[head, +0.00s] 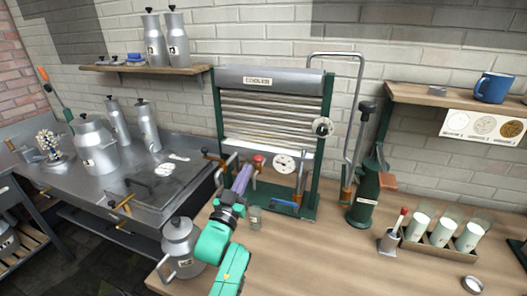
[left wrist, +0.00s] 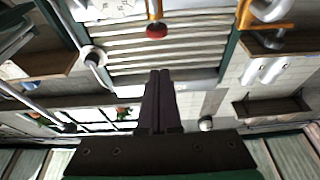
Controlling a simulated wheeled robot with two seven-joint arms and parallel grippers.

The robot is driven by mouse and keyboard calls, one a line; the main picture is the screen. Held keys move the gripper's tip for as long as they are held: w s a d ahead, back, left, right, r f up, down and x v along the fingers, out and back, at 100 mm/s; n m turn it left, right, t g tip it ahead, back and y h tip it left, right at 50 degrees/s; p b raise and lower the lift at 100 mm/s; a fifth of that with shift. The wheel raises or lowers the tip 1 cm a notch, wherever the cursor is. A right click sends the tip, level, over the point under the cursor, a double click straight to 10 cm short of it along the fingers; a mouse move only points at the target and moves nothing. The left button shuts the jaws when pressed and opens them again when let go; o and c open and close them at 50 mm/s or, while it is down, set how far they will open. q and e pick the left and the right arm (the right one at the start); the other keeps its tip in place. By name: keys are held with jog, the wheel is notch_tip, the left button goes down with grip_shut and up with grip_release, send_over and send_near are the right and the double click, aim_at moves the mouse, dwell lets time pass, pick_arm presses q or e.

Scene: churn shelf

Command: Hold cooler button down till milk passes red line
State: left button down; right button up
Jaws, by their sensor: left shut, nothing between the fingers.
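The cooler (head: 268,120) stands on the wooden counter, with a labelled top, ribbed pipes and green side posts. Its red button (head: 258,160) sits low on the front, left of a round dial (head: 284,163). The button also shows in the left wrist view (left wrist: 156,30), ahead of the fingertips with a gap in the picture. My left gripper (head: 244,174) is shut and empty, its fingers pointing up toward the button; contact is not visible. A small glass (head: 255,218) stands beside the gripper. I cannot make out a red line or milk level on it. My right gripper is not in view.
A lidded milk can (head: 180,245) stands left of my left arm. A holder (head: 425,246) with several milk glasses is further right. The front middle of the counter is clear.

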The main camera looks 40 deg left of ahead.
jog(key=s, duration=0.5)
pick_arm(q)
notch_tip(320, 180, up, 5)
jog(key=p, duration=0.4)
send_over(255, 159)
jog(key=s+d, duration=0.1)
jog(key=shift+s+f, duration=0.1)
notch_tip(255, 159, down, 4)
jog(key=shift+f+p, duration=0.1)
jog(key=shift+p, duration=0.35)
jog(key=shift+f, duration=0.2)
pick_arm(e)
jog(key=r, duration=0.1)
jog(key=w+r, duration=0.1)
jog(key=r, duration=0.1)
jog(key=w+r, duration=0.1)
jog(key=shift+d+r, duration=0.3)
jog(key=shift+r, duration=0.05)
